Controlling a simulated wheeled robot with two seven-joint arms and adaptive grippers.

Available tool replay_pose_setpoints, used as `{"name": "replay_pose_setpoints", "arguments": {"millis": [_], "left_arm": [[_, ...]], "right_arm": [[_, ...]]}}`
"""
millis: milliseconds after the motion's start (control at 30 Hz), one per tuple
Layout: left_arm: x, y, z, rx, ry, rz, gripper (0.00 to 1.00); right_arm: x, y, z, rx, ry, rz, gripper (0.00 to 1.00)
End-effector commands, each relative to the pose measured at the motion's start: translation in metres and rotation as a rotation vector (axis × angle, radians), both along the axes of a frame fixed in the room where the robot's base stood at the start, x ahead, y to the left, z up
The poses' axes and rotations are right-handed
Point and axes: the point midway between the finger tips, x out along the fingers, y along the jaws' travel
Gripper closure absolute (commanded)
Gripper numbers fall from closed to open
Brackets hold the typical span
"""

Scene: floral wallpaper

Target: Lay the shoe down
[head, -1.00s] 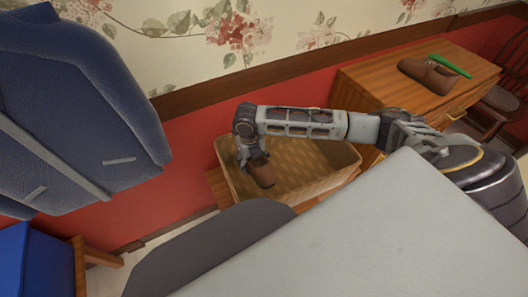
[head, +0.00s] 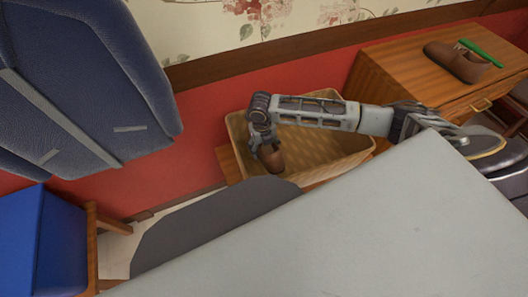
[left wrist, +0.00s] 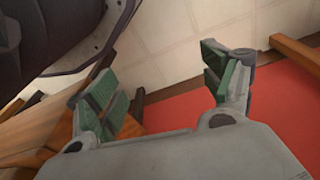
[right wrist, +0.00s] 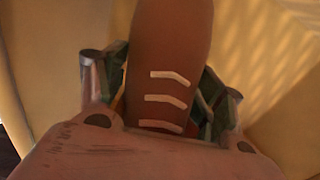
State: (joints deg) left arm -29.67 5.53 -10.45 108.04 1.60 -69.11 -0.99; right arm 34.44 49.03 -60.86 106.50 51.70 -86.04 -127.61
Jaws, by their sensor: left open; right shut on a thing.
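A brown shoe (head: 270,160) is held by my right gripper (head: 264,144), over or inside a woven basket (head: 346,160) in the head view. The right wrist view shows the shoe (right wrist: 170,60) up close, with pale laces, between the fingers of the right gripper (right wrist: 160,95). The basket's tan wall (right wrist: 270,60) is around it there. I cannot tell whether the shoe touches the basket floor. My left gripper (left wrist: 165,95) is open and empty in the left wrist view; the head view does not show it.
A blue jacket (head: 80,90) hangs at the left above a blue box-like thing (head: 40,240). The red wall is behind the basket.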

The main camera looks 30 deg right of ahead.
Motion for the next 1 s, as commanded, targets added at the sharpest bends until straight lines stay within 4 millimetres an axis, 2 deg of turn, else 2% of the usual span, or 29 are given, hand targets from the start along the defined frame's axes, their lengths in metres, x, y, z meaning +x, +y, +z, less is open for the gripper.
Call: {"name": "replay_pose_setpoints", "arguments": {"millis": [133,200,400,1000], "left_arm": [[-0.001,0.000,0.003,0.001,0.010,-0.003,0.18],[-0.001,-0.003,0.016,-0.007,0.006,-0.002,0.18],[0.000,-0.006,0.028,-0.012,0.002,-0.005,0.18],[0.000,-0.005,0.030,-0.011,0.001,-0.005,0.18]], "right_arm": [[0.000,0.000,-0.012,0.000,0.001,0.000,0.58],[-0.001,0.000,-0.020,0.000,0.002,0.001,0.58],[0.000,0.001,-0.037,0.000,0.000,0.001,0.58],[0.000,0.000,-0.043,0.000,0.000,0.000,0.58]]}}
